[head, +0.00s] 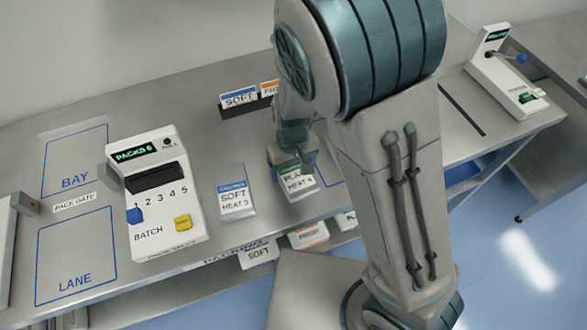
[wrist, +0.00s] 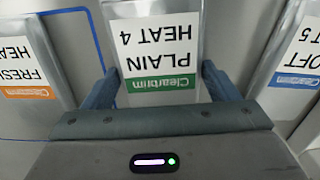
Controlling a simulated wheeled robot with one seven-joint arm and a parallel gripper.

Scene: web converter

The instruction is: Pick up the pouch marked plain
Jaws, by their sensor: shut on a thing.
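The pouch marked plain (head: 299,184) has a white label with a green band and reads "HEAT 4". In the wrist view the same pouch (wrist: 155,45) shows upside down, with the word PLAIN clear. My gripper (head: 291,160) comes down on it from above in the head view. In the wrist view the fingers of my gripper (wrist: 159,85) are shut on the pouch, one at each side edge. I cannot tell whether the pouch rests on the table or is slightly raised.
A soft pouch (head: 234,200) stands left of the plain one; in the wrist view a fresh pouch (wrist: 28,70) is at left. A batch machine (head: 155,200) stands further left. A dark rack with soft and fresh cards (head: 240,98) is behind. More pouches (head: 308,236) sit below the table edge.

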